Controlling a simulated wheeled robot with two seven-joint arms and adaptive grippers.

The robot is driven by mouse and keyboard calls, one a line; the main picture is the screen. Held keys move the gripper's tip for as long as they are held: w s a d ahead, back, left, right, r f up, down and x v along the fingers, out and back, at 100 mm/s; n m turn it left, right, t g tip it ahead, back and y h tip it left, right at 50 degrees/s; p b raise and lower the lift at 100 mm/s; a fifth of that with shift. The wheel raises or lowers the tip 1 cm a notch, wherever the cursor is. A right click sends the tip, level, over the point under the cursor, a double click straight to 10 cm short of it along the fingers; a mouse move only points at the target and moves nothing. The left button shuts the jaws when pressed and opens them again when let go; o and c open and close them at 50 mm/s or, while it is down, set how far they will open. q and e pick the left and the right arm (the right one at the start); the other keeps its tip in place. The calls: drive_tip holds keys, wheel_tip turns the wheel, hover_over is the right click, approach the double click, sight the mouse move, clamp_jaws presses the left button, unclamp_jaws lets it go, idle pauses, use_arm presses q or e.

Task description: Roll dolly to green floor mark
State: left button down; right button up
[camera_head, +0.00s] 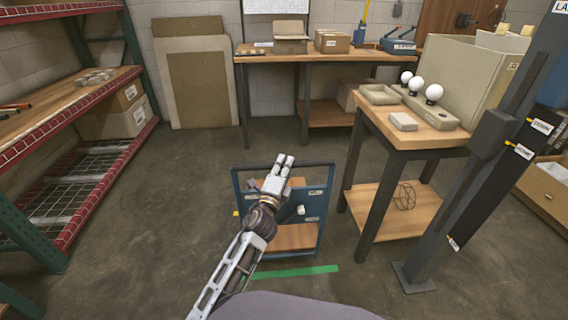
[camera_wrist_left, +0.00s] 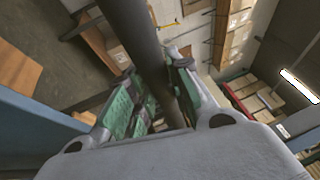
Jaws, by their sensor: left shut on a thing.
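The dolly is a blue-framed cart (camera_head: 321,225) with a dark top bar and wooden decks, standing upright in the middle of the head view. In the left wrist view, the dark bar (camera_wrist_left: 134,35) passes between the green-padded fingers (camera_wrist_left: 155,103). The green floor mark (camera_head: 290,271) is a strip on the concrete just in front of the dolly's near edge. My left arm hides part of the dolly and the strip's left end. My right gripper is out of view.
A wooden table (camera_head: 430,133) with bulbs and trays stands close to the dolly's right. A dark post (camera_head: 480,160) rises nearer on the right. Red-edged shelving (camera_head: 75,105) lines the left. A workbench (camera_head: 330,57) is at the back. Floor left of the dolly is clear.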

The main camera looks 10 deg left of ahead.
use_arm(q)
drive_tip(key=shift+f, duration=0.1)
drive_tip(key=c, duration=1.3)
unclamp_jaws()
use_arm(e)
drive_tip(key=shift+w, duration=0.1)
use_arm(q)
drive_tip(key=shift+r, duration=0.2)
